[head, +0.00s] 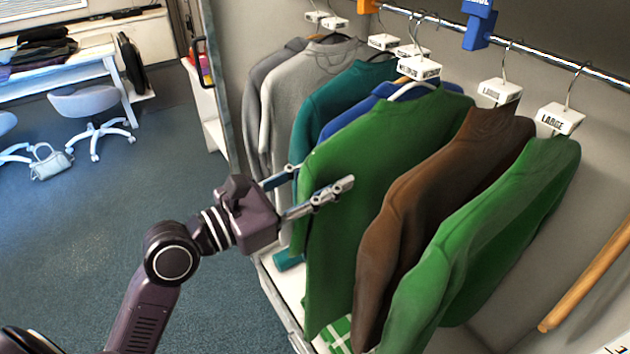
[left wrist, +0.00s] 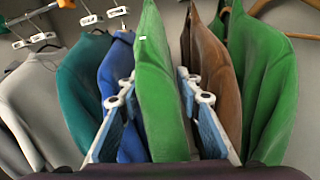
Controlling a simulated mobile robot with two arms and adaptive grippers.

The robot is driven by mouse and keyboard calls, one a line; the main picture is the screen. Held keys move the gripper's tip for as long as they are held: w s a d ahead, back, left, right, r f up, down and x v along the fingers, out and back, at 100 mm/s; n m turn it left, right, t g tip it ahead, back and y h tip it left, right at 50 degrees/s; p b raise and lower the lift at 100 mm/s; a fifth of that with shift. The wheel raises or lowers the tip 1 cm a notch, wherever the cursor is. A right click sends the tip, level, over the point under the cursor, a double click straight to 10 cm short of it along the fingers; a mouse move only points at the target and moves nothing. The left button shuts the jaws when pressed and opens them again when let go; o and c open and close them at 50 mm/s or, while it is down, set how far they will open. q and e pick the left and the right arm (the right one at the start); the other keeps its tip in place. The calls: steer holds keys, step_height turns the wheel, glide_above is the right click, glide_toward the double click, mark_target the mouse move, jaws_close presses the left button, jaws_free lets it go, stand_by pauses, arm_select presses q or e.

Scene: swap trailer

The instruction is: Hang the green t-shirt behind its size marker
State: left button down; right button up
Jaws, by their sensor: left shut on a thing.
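A green t-shirt (head: 375,140) hangs in the middle of the row on a hanger with a white size tag (head: 418,68); the tag's word is hard to read. My left gripper (head: 321,178) is shut on this shirt's near edge, with a finger on each side. In the left wrist view the green cloth (left wrist: 160,110) stands between the two fingers (left wrist: 157,88). A blue size marker (head: 478,27) sits on the rail right of this shirt's hanger. An orange marker (head: 368,5) is further left. My right gripper is out of view.
A brown shirt (head: 440,190) and another green shirt (head: 490,240) tagged LARGE hang close on the right. Blue (head: 350,115), teal (head: 315,110) and grey shirts (head: 300,90) hang on the left. A wooden rod (head: 590,275) is at the lower right.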

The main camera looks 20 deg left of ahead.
mark_target(375, 165)
arm_select(q)
steer(key=shift+x, duration=1.8)
steer(key=shift+d+b+x, duration=0.2)
steer(key=shift+b+x, duration=0.25)
steer(key=shift+x, duration=2.5)
steer(key=shift+w+d+f, duration=0.15)
steer(key=shift+f, duration=0.6)
steer(key=shift+w+d+f+p, duration=0.1)
steer(key=shift+f+p, duration=0.2)
steer(key=shift+f, duration=0.1)
